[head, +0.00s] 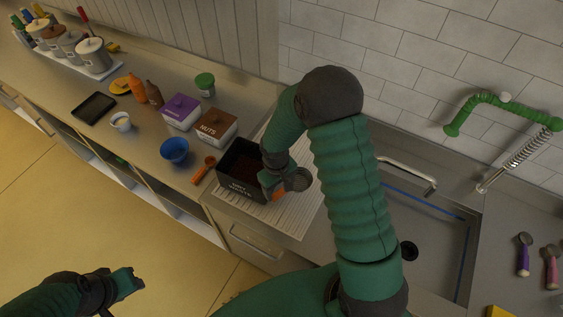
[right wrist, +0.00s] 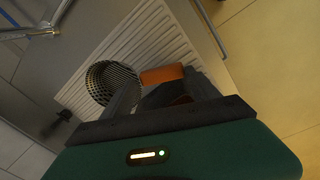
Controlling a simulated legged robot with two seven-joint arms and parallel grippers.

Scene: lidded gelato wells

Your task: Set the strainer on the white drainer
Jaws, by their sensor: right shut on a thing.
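The strainer, a round grey mesh cup, shows in the right wrist view (right wrist: 112,82) beside my right fingers, over the ribbed drainer. In the head view its rounded grey side (head: 299,180) shows just right of my right gripper (head: 277,187). An orange piece (right wrist: 162,75) shows between the fingers; whether it is the strainer's handle, I cannot tell. My right gripper is shut on the strainer, its grip partly hidden. The white drainer (head: 305,208) is a ribbed board beside the sink; any gap below the strainer is unclear. My left gripper (head: 131,281) is away, over the floor.
A black lettered box (head: 238,190) stands against the drainer's left side, close to my right gripper. An orange scoop (head: 203,170) and a blue bowl (head: 174,151) are further left. The sink (head: 425,225) with its faucet lies right of the drainer, partly behind my right arm.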

